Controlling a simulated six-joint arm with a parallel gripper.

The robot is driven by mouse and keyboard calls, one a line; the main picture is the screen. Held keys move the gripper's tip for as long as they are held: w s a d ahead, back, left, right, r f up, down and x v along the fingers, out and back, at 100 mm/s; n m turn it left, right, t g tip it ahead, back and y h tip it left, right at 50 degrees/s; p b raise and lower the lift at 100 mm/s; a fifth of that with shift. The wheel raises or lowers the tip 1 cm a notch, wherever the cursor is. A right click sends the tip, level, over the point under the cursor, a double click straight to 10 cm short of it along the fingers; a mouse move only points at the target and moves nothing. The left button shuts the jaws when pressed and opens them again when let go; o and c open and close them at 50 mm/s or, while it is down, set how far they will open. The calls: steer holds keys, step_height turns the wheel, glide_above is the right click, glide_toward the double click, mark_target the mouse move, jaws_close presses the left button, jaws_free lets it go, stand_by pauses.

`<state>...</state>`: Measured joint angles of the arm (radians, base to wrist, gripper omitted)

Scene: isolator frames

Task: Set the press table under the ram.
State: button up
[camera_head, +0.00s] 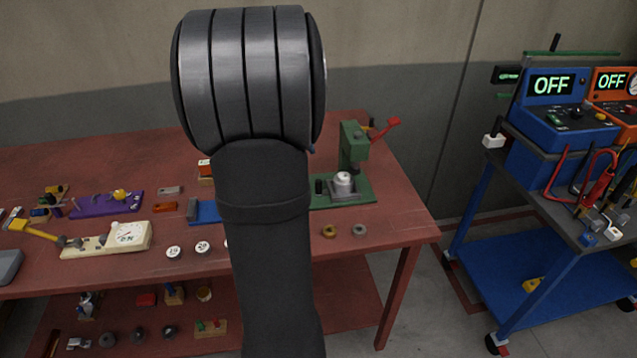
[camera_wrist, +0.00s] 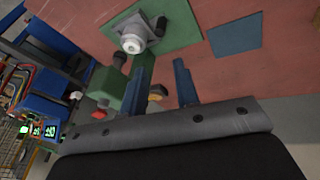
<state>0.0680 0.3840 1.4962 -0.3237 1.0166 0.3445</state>
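The green bench press (camera_head: 353,145) stands at the right end of the red table, with a red lever handle (camera_head: 385,128) to its right. On its green base (camera_head: 362,192) sits a grey square block (camera_head: 343,194), seemingly the press table, with a pale round piece (camera_head: 343,181) on top. The block (camera_wrist: 131,45) and pale piece also show in the wrist view. They look close below the ram, but I cannot tell whether they line up. My gripper (camera_wrist: 160,65) is open and empty, its blue fingers apart near the press. My arm hides it in the head view.
A dark knob or cylinder (camera_head: 319,187) stands on the base, left of the block. Two small rings, brass (camera_head: 329,231) and grey (camera_head: 360,230), lie in front. A blue plate (camera_head: 207,212) lies left. A blue cart (camera_head: 555,250) with instruments stands right.

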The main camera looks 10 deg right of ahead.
steer(key=w+d+f+m, duration=0.1)
steer(key=f+m, duration=0.1)
steer(key=f, duration=0.3)
steer(key=w+d+f+m, duration=0.1)
steer(key=d+f+m, duration=0.1)
steer(key=f, duration=0.3)
steer(key=w+d+f+m, duration=0.1)
steer(key=w+d+f, duration=0.1)
steer(key=f, duration=0.4)
steer(key=shift+m, duration=0.4)
steer(key=shift+c, duration=0.3)
steer(key=shift+d, duration=0.1)
jaws_close()
